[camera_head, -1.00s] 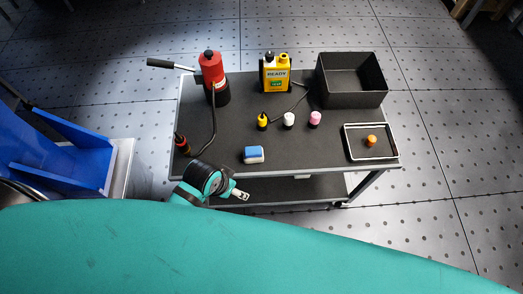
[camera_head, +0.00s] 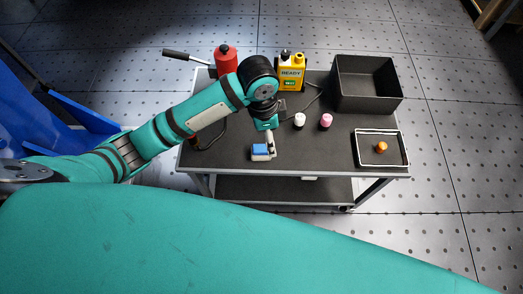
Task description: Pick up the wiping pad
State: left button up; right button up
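The wiping pad (camera_head: 259,152), a small blue block with a white lower part, lies on the dark top of the cart (camera_head: 315,150), near its front edge. My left arm reaches in from the left, and my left gripper (camera_head: 268,142) points down at the pad, with a pale fingertip at its right end. The fingers are small and partly hidden, so I cannot tell whether they touch the pad or how far they are apart. My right gripper is not in view.
A white-capped bottle (camera_head: 299,120) and a pink-capped one (camera_head: 326,121) stand behind the pad.

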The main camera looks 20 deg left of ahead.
aim_at(261, 148)
pick_arm(q)
jog(key=w+a+r+y, duration=0.1)
jog(key=w+a+r, duration=0.1)
jog(key=w+a, duration=0.1)
jog(key=shift+m+g, duration=0.3)
jog(key=shift+m, duration=0.2)
notch_tip(261, 148, down, 17)
jog(key=shift+a+f+b, duration=0.1)
jog(key=shift+b, duration=0.45)
jog(key=shift+c, duration=0.4)
jog(key=c, duration=1.2)
jog(key=shift+o, duration=0.2)
